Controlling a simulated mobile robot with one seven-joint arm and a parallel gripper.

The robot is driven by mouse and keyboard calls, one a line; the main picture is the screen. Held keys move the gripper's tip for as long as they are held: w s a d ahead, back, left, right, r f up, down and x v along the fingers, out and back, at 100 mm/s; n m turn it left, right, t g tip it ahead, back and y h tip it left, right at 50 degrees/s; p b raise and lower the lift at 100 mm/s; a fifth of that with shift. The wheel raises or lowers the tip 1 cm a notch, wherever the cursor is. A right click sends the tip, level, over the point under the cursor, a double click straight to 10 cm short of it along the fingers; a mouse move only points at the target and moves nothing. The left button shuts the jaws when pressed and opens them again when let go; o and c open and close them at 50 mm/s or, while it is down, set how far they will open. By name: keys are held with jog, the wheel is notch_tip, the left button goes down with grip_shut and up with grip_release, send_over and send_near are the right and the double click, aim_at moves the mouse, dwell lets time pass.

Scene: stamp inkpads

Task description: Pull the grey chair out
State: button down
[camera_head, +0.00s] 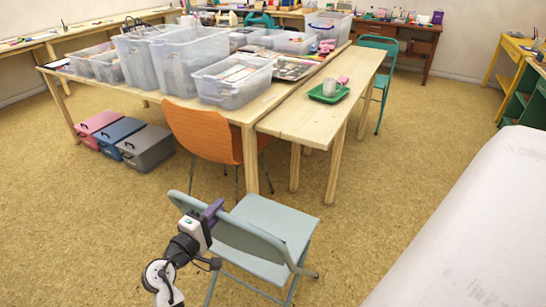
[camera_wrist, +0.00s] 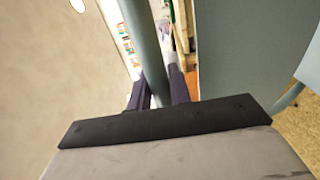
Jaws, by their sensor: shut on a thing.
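The grey chair (camera_head: 272,228), a pale blue-grey folding chair, stands upright on the floor in the lower middle of the head view. Its backrest is toward me and its seat faces the table. My gripper (camera_head: 212,208) is at the top of the backrest, left of the seat. In the wrist view, my gripper (camera_wrist: 159,88) has its two dark purple fingers on either side of a grey frame tube (camera_wrist: 147,45) of the chair. The flat grey back panel (camera_wrist: 245,50) is just to the right. The exact contact at the fingertips is partly hidden.
An orange chair (camera_head: 204,133) stands behind the grey one at the wooden table (camera_head: 262,101), which holds clear bins. A narrower table (camera_head: 300,122) adjoins it. A white surface (camera_head: 470,225) is at right. Floor (camera_head: 375,190) between is clear.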

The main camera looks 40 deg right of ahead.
jog(key=shift+s+d+f, duration=0.1)
jog(key=shift+d+f, duration=0.05)
jog(key=shift+f, duration=0.4)
jog(key=shift+s+d+f, duration=0.1)
jog(key=shift+d+f, duration=0.05)
jog(key=shift+f, duration=0.4)
jog(key=c, duration=1.7)
grip_release()
jog(key=shift+o, duration=1.2)
jog(key=shift+d+f, duration=0.15)
jog(key=shift+f, duration=0.05)
jog(key=o, duration=0.3)
jog(key=shift+r, duration=0.1)
jog(key=v, duration=1.2)
jog(key=shift+w+r+p, duration=0.25)
jog(key=shift+r+p, duration=0.15)
